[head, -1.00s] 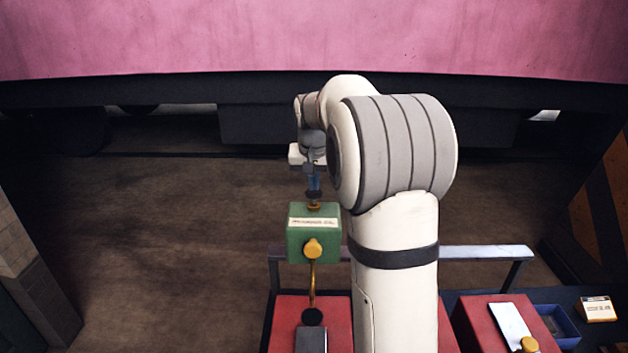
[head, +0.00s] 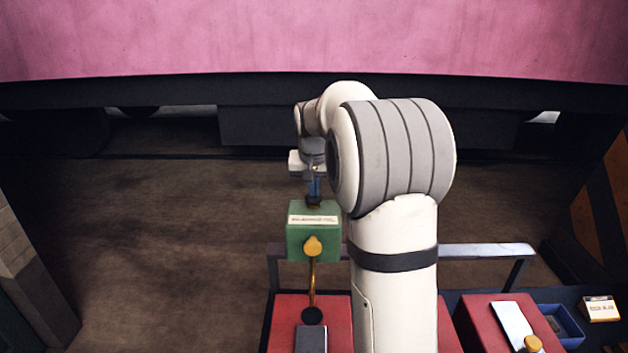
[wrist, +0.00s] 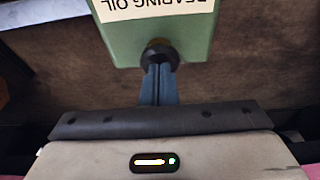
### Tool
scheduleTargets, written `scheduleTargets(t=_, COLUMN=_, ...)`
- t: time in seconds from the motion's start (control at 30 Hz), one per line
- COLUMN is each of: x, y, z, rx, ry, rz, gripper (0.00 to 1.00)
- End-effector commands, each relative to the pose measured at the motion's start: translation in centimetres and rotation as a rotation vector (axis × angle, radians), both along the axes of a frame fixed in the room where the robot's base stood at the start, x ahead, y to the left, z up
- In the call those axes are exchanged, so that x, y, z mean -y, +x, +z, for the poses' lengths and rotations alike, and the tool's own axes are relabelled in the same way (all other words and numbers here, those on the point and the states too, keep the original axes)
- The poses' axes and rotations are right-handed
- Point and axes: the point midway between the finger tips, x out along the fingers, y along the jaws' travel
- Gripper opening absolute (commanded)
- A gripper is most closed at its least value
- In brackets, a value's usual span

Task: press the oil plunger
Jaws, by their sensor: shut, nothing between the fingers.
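The green oil box (head: 314,244), labelled as bearing oil, stands upright left of my arm. It also shows at the top of the wrist view (wrist: 165,35). Its plunger has a dark round knob (head: 314,200), now low against the top of the box. In the wrist view the knob (wrist: 160,53) sits at my fingertips. My gripper (head: 313,190) is shut and empty, directly above the knob, with its blue fingers pointing down and apparently touching it. The brass stem is mostly hidden.
A brass knob (head: 313,246) and spout pipe (head: 312,280) are on the box's near side, above a red block (head: 285,310). A metal rail (head: 485,251) runs behind. A blue tray (head: 562,326) is at the lower right. The floor left is clear.

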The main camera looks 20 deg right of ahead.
Motion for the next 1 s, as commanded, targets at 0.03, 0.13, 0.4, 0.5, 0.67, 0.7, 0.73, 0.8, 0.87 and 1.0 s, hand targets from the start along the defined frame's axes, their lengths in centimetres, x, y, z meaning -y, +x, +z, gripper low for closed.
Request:
scheduleTargets(t=0.03, x=-0.1, y=-0.2, z=-0.3, rx=-0.015, ry=0.003, rz=0.000, gripper=0.00)
scheduleTargets(t=0.13, x=-0.1, y=-0.2, z=0.8, rx=-0.014, ry=0.003, rz=0.000, gripper=0.00)
scheduleTargets(t=0.4, x=-0.3, y=-0.7, z=6.0, rx=0.002, ry=0.000, rz=0.001, gripper=0.00)
scheduleTargets(t=0.5, x=-0.6, y=-1.3, z=8.3, rx=0.003, ry=-0.001, rz=0.001, gripper=0.00)
scheduleTargets(t=0.67, x=-0.9, y=-2.1, z=11.3, rx=0.004, ry=-0.001, rz=0.001, gripper=0.00)
scheduleTargets(t=0.7, x=-1.0, y=-2.2, z=11.9, rx=0.002, ry=0.000, rz=0.001, gripper=0.00)
scheduleTargets(t=0.73, x=-1.0, y=-2.3, z=12.3, rx=0.003, ry=-0.001, rz=0.001, gripper=0.00)
scheduleTargets(t=0.8, x=-1.1, y=-2.5, z=12.9, rx=0.002, ry=0.000, rz=0.001, gripper=0.00)
scheduleTargets(t=0.87, x=-1.1, y=-2.6, z=13.3, rx=0.002, ry=0.000, rz=0.001, gripper=0.00)
scheduleTargets(t=1.0, x=-1.2, y=-2.7, z=13.7, rx=0.002, ry=0.000, rz=0.001, gripper=0.00)
